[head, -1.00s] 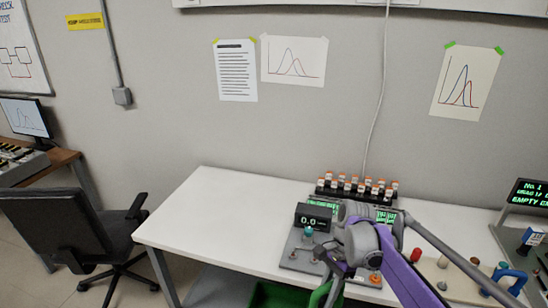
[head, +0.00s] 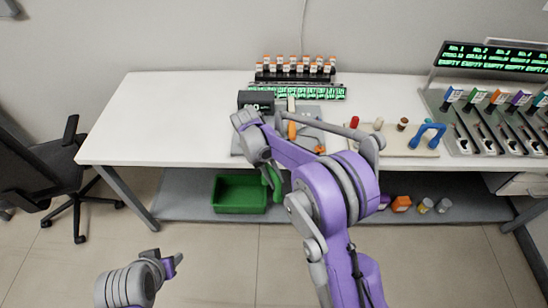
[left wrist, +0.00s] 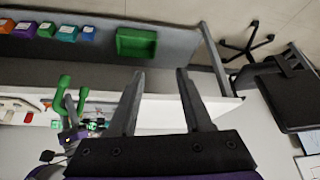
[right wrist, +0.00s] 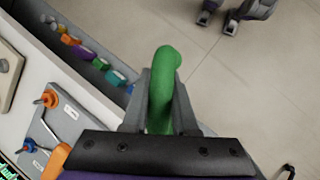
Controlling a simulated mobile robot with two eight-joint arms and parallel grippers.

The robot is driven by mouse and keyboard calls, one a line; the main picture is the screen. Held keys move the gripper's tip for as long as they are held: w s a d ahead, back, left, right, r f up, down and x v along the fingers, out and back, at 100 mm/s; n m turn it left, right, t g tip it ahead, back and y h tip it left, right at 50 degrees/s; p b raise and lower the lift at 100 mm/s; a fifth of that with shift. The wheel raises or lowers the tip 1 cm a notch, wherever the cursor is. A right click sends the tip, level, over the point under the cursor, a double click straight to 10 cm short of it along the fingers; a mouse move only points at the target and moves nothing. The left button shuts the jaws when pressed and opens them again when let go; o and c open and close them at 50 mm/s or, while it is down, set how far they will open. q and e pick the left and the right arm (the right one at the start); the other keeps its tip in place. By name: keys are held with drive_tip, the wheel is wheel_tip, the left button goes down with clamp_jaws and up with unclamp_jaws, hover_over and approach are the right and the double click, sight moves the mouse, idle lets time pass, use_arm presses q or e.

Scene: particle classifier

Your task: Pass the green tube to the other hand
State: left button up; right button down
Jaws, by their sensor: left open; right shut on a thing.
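The green tube (head: 275,183) is a thick curved piece hanging from my right gripper (head: 266,165), just in front of the table's front edge. In the right wrist view the tube (right wrist: 163,85) stands between the two fingers, which are shut on it. In the left wrist view it shows as a green U shape (left wrist: 62,95) to the left of my left gripper's fingers. My left gripper (head: 178,262) is low at the front left, over the floor, apart from the tube. In the left wrist view its fingers (left wrist: 160,78) are spread and empty.
The white table (head: 165,110) carries a vial rack (head: 295,72), a grey device plate and a board with a blue U-shaped tube (head: 427,135). A green bin (head: 239,194) sits on the lower shelf. A chair (head: 45,165) stands left. Floor between my arms is clear.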

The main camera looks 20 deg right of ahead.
use_arm(q)
drive_tip(key=shift+o, duration=1.9)
drive_tip(key=shift+w+d+n, duration=0.25)
drive_tip(key=shift+n, duration=0.05)
drive_tip(key=w+d+f+n+t+h, duration=0.2)
drive_tip(key=w+d+f+n+h, duration=0.1)
drive_tip(key=w+d+n, duration=0.8)
drive_tip(key=w+d+f+n+t+h, duration=0.3)
drive_tip(key=w+d+n, duration=0.9)
drive_tip(key=n, duration=0.5)
drive_tip(key=d+f+h, duration=0.1)
drive_tip(key=d+h, duration=0.1)
drive_tip(key=shift+d+f, duration=0.15)
drive_tip(key=shift+d, duration=0.2)
use_arm(e)
drive_tip(key=w+a+r+n+t+h, duration=0.1)
drive_tip(key=w+a+r+n, duration=0.2)
drive_tip(key=a+r+n, duration=0.2)
drive_tip(key=a+r, duration=0.3)
drive_tip(key=a, duration=0.1)
drive_tip(key=shift+t, duration=0.4)
